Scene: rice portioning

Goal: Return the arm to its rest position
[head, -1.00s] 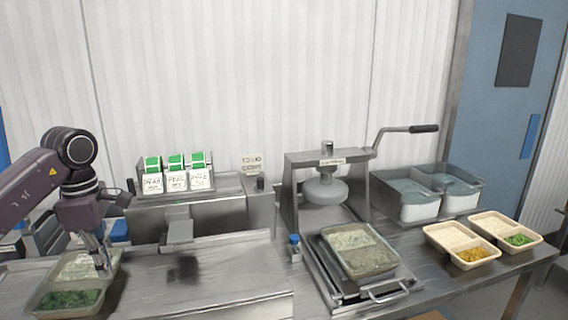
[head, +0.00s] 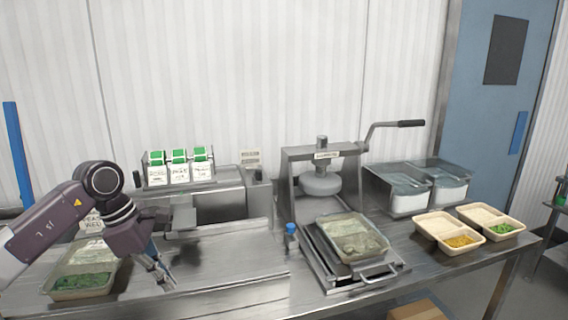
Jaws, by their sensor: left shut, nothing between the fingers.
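My left gripper (head: 166,280) is shut and empty. It points down over the steel counter near its front edge, to the right of a clear-lidded tray (head: 82,287) with green food in its front part. The gripper and the tray look apart. My left arm comes in from the left and hides part of the tray's right side. My right gripper is not in view.
A press (head: 322,180) with a long lever stands mid-counter, with a filled tray (head: 353,238) on the plate before it. Tubs (head: 408,203) and two beige trays (head: 447,232) sit to the right. Label rolls (head: 179,172) stand behind.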

